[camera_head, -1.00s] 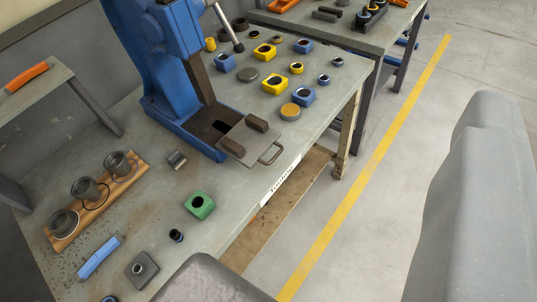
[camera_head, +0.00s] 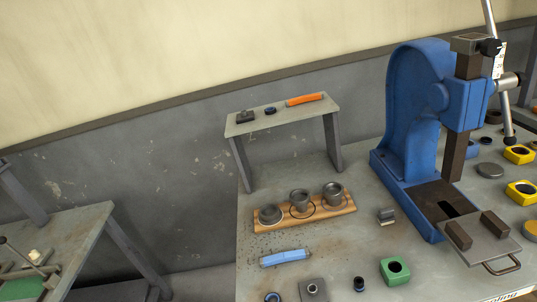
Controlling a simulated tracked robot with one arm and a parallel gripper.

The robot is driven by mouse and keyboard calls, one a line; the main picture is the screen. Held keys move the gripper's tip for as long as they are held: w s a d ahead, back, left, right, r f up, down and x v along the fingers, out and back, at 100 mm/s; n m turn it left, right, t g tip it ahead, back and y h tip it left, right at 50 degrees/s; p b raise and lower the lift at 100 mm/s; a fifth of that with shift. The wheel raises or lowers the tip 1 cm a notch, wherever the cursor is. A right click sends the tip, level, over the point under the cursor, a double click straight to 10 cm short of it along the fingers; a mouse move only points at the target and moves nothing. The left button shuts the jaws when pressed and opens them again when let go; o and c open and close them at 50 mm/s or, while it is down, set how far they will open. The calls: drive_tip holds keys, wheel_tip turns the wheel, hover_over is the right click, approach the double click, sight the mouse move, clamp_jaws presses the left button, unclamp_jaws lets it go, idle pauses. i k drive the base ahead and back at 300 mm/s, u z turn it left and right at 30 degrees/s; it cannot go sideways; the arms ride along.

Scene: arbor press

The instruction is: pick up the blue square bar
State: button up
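The blue square bar (camera_head: 285,257) is a light blue bar lying flat on the left part of the grey workbench (camera_head: 262,204). It lies in front of a wooden board (camera_head: 322,216) that carries three grey metal cups. Nothing hides the bar. My gripper does not show in the camera view now, so its state and its distance to the bar are not visible.
A blue arbor press (camera_head: 408,110) stands right of the board. A raised shelf (camera_head: 290,115) holding an orange-handled tool (camera_head: 305,99) stands behind it. A green block (camera_head: 394,270) and a grey square block (camera_head: 313,290) lie near the bar. Another bench (camera_head: 80,235) stands left.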

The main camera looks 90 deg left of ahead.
sight(274, 260)
drive_tip(key=u, duration=1.1)
drive_tip(key=k, duration=0.4)
drive_tip(key=u, duration=0.7)
drive_tip(key=k, duration=1.3)
drive_tip(key=z, duration=0.4)
drive_tip(key=i, duration=1.75)
drive_tip(key=u, duration=0.55)
